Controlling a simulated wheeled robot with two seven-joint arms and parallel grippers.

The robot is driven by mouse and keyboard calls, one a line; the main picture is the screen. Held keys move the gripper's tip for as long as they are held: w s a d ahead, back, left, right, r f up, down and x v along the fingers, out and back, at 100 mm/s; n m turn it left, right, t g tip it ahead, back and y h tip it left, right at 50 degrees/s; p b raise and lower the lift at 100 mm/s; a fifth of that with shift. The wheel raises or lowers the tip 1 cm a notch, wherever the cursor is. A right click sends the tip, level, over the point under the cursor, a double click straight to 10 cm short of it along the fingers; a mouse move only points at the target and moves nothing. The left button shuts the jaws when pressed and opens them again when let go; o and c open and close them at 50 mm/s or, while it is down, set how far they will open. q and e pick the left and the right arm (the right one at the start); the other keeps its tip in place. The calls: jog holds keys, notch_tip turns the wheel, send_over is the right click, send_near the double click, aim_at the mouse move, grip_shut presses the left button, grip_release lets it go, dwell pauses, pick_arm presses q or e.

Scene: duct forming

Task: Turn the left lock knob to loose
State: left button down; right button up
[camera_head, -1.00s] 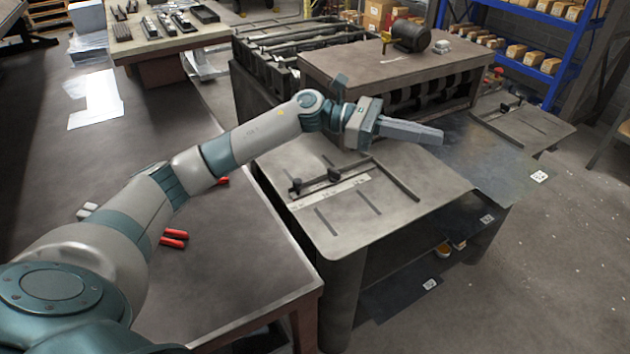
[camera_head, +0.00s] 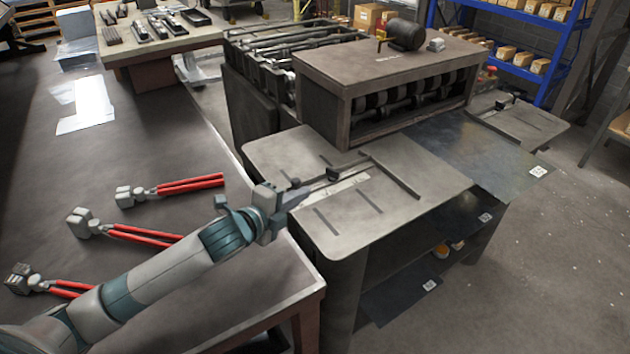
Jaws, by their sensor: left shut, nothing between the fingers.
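The left lock knob (camera_head: 296,183) is a small black knob at the left end of the scale strip (camera_head: 345,188) on the machine's near table plate. A second black knob (camera_head: 333,174) stands to its right on the same strip. My left gripper (camera_head: 306,192) comes in from the lower left, with its shut fingers pointing right. They overlap the area just in front of the left knob and hide part of it. I cannot tell whether they touch it. My right gripper is not in view.
The grey table plate (camera_head: 415,180) has slots and a raised fence. The roller machine (camera_head: 390,65) stands behind it. Several red-handled tools (camera_head: 190,184) lie on the dark bench (camera_head: 150,160) at left. Open floor (camera_head: 560,280) lies to the right.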

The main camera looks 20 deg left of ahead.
aim_at(336, 175)
pick_arm(q)
jog(key=shift+s+a+f, duration=0.2)
jog(key=shift+s+f, duration=0.15)
jog(key=shift+f, duration=0.15)
jog(key=shift+w, duration=0.1)
jog(key=p+x, duration=0.1)
jog(key=x, duration=0.3)
jog(key=p+x, duration=0.1)
jog(key=x, duration=0.4)
jog(key=r+p+x, duration=0.1)
jog(key=p+x, duration=0.1)
jog(key=x, duration=0.2)
jog(key=shift+w+d+f, duration=0.1)
jog(key=shift+w+f, duration=0.05)
jog(key=shift+w, duration=0.35)
jog(key=shift+d+n+y, duration=0.15)
jog(key=shift+n+y, duration=0.55)
